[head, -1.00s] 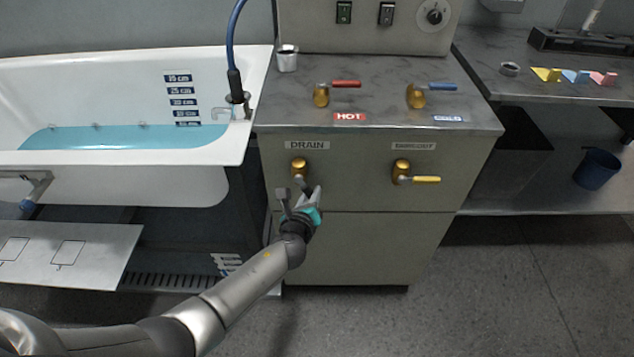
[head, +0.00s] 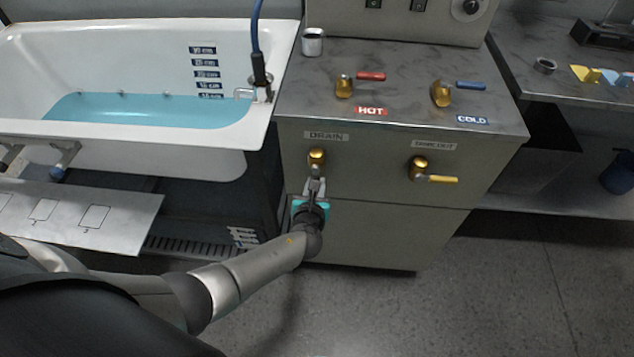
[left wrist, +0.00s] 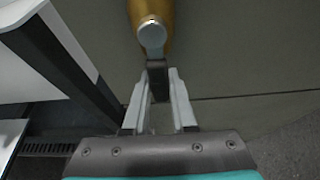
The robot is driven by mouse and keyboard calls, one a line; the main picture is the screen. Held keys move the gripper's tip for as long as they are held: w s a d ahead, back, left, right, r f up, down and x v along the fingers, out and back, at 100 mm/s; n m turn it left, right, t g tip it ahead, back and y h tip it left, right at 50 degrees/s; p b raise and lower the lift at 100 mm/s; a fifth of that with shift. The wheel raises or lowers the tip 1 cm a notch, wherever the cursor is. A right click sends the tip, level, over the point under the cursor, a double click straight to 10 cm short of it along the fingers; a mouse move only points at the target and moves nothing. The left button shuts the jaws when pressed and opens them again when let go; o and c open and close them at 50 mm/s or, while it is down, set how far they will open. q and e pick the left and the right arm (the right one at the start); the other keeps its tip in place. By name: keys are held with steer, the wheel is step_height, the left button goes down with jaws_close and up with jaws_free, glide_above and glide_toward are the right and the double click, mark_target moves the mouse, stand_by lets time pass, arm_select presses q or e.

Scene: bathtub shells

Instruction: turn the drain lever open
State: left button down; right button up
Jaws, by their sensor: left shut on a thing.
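The drain valve (head: 317,157) is a brass body on the cabinet front, under the DRAIN label (head: 326,136). In the left wrist view its brass body (left wrist: 152,33) is at the top centre. A dark lever (left wrist: 157,78) hangs from it, pointing down between my fingers. My left gripper (head: 316,187) is just below the valve, shut on this lever; the left wrist view also shows the gripper (left wrist: 159,88). In the head view the fingers mostly hide the lever. My right gripper is not in view.
A second brass valve with a yellow lever (head: 442,180) is to the right. Red (head: 371,76) and blue (head: 471,86) levers are on the cabinet top. The white bathtub (head: 262,122) with blue water is at the left. Floor in front is clear.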

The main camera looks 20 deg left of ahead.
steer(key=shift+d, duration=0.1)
arm_select(q)
steer(key=c, duration=0.7)
jaws_free()
steer(key=shift+r, duration=0.1)
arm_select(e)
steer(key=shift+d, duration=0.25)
arm_select(q)
steer(key=shift+s, duration=0.15)
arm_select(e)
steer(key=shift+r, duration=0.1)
arm_select(q)
steer(key=p+v, duration=0.5)
steer(key=v, duration=1)
steer(key=shift+s+d+p, duration=0.1)
steer(key=shift+p, duration=0.25)
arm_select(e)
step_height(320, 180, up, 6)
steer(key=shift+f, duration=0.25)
